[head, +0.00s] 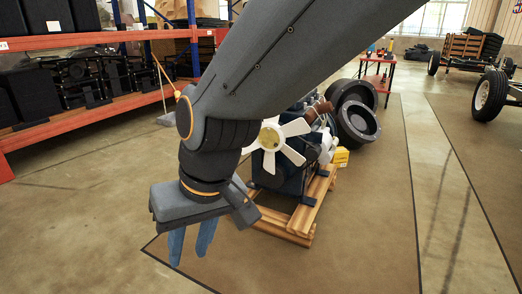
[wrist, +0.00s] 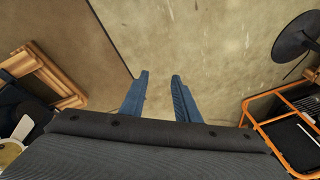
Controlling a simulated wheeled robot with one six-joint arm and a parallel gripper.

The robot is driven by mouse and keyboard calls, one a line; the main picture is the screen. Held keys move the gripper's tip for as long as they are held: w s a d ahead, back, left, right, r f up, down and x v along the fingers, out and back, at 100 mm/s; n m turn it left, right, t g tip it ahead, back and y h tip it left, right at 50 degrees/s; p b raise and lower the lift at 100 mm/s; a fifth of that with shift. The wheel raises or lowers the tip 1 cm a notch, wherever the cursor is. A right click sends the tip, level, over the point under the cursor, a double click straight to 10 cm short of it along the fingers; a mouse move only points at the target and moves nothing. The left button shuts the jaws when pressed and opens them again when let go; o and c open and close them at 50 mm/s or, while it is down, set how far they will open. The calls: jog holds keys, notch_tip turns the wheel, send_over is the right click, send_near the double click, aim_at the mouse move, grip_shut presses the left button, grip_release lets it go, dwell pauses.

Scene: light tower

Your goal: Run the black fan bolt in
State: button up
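The white fan (head: 292,129) with a yellow hub (head: 269,138) is on the front of the dark blue engine (head: 290,174), right of my gripper in the head view. In the wrist view part of the yellow hub (wrist: 10,153) shows at the lower left edge. I cannot make out the black fan bolt in either view. My gripper (head: 188,258) points down over bare floor, in front and to the left of the fan. In the wrist view its two blue fingers (wrist: 159,77) stand apart with nothing between them.
The engine sits on a wooden pallet (head: 298,220), also at left in the wrist view (wrist: 55,85). Orange shelving (head: 110,38) stands at left. An orange-framed rack (wrist: 255,108) and a round black thing (wrist: 298,38) are at right in the wrist view. Floor below my gripper is clear.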

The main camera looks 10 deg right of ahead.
jog(key=w+a+f+m+t+y, duration=0.1)
jog(key=w+a+m+t, duration=0.15)
jog(key=w, duration=0.75)
jog(key=w+a+f+m+t, duration=0.1)
jog(key=w+a+t, duration=0.15)
jog(key=w, duration=0.75)
jog(key=w+d+f+m+t+h+b, duration=0.1)
jog(key=w+d+m+t, duration=0.1)
jog(key=w, duration=0.6)
jog(key=w+d+f+m+t+h+b, duration=0.1)
jog(key=w+d+m+t, duration=0.15)
jog(key=w, duration=0.65)
jog(key=m+t+h+b, duration=0.2)
jog(key=m+t+h, duration=0.2)
jog(key=m+h, duration=0.65)
send_near(275, 145)
jog(key=n+h, duration=0.2)
jog(key=shift+g, duration=0.25)
jog(key=b+x, duration=0.1)
jog(key=x, duration=0.3)
jog(key=b+x, duration=0.1)
jog(key=x, duration=0.2)
jog(key=shift+w+a+f+b, duration=0.3)
jog(key=shift+w+a, duration=0.05)
grip_shut()
